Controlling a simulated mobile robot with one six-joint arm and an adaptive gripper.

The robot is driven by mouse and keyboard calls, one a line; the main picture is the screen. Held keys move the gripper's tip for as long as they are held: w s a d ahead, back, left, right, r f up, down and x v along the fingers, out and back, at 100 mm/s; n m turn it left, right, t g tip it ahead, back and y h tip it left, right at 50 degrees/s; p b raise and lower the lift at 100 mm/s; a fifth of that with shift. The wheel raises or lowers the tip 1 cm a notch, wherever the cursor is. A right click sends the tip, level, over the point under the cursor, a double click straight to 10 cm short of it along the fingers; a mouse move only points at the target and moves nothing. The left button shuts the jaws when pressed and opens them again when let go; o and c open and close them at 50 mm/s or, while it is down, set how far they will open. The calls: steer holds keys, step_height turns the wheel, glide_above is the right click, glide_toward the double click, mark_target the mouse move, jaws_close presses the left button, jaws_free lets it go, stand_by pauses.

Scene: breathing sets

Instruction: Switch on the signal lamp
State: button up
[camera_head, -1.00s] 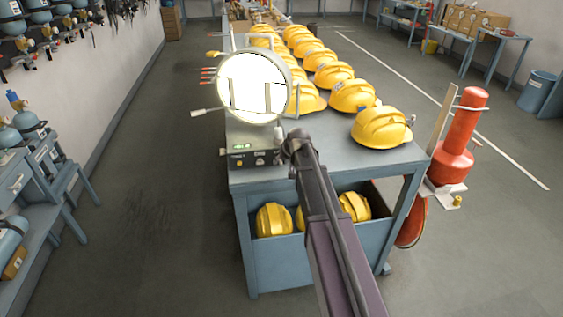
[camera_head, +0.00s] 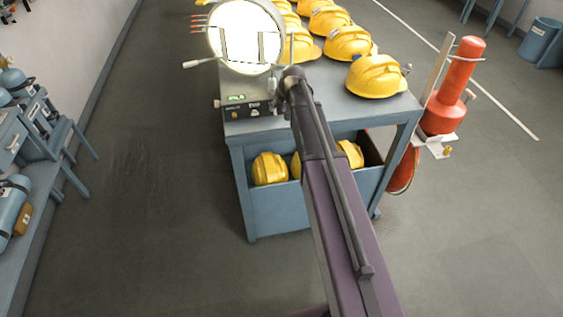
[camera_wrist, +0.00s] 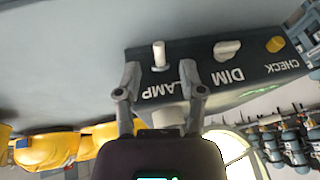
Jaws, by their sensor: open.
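The signal lamp (camera_head: 245,40) is a large round white disc in a pale ring on the blue-grey bench; I cannot tell whether it is lit. Its dark control box (camera_head: 246,109) stands below it at the bench's near edge. In the wrist view the box's panel (camera_wrist: 200,68) is upside down, with a pale toggle switch (camera_wrist: 159,54) by LAMP, a white knob (camera_wrist: 227,50) by DIM and a yellow button (camera_wrist: 275,44) by CHECK. My gripper (camera_wrist: 160,72) is open and empty, its fingertips either side of the LAMP toggle in the picture. Contact cannot be told.
Yellow helmets (camera_head: 376,76) stand in rows on the bench (camera_head: 330,112), and more lie in its lower bin (camera_head: 275,212). A red cylinder (camera_head: 452,95) stands right of the bench. Open floor (camera_head: 150,190) lies to the left.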

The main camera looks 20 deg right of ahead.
steer(key=shift+p+v, duration=4.9)
steer(key=shift+v, duration=0.8)
steer(key=s+a+f+g+h+b, duration=0.1)
steer(key=s+a+f+b, duration=0.3)
steer(key=s, duration=0.8)
steer(key=s+a+f+g+h+b, duration=0.1)
steer(key=s+a+f+g+b, duration=0.2)
steer(key=s, duration=0.9)
steer(key=shift+s+a+f+n+g+b, duration=0.2)
steer(key=shift+a+f+n+g+b, duration=0.25)
steer(key=shift+a+f, duration=0.75)
steer(key=shift+d+f, duration=0.15)
steer(key=shift+d, duration=0.05)
steer(key=shift+s, duration=0.2)
steer(key=shift+a, duration=0.15)
